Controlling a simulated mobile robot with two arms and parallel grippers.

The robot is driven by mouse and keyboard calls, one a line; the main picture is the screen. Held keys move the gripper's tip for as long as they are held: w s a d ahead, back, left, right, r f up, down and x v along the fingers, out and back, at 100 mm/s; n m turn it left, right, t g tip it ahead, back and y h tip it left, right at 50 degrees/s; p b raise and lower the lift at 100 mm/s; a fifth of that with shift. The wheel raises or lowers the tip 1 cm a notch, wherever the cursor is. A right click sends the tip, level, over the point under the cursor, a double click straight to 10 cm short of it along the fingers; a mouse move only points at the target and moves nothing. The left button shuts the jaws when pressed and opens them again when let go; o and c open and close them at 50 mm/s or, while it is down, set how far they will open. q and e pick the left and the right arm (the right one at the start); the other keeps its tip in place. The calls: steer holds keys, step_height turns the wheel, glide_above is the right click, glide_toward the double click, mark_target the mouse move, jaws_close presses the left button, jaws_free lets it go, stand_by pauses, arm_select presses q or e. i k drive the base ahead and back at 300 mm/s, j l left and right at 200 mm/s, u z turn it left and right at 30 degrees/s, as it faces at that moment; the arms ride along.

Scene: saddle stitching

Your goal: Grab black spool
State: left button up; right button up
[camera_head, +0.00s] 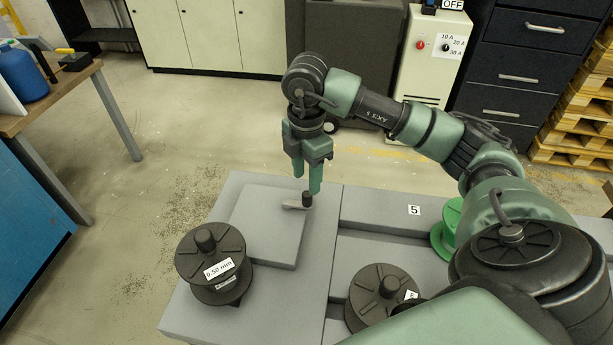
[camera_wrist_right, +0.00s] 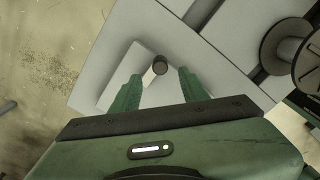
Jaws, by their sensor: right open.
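A large black spool (camera_head: 213,262) with a "0.50 mm" label stands upright at the left of the grey work surface. A second large dark spool (camera_head: 378,292) stands at the front, partly hidden by my right arm; a large spool also shows at the right of the wrist view (camera_wrist_right: 282,45). A small black cylinder (camera_head: 307,199) sits on the end of a light lever; it also shows in the wrist view (camera_wrist_right: 160,67). My right gripper (camera_head: 306,184) is open and points down just above this cylinder, which appears between its fingertips in the wrist view (camera_wrist_right: 159,78). My left gripper is out of view.
The grey work surface (camera_head: 188,312) has a raised plate (camera_head: 262,225) under the lever. A green spool (camera_head: 444,232) stands at the right beside my arm, near a "5" label. A wooden table (camera_head: 60,97) is at far left. Cabinets line the back.

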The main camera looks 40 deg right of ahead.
mark_target(212, 258)
steer(key=k+j, duration=1.25)
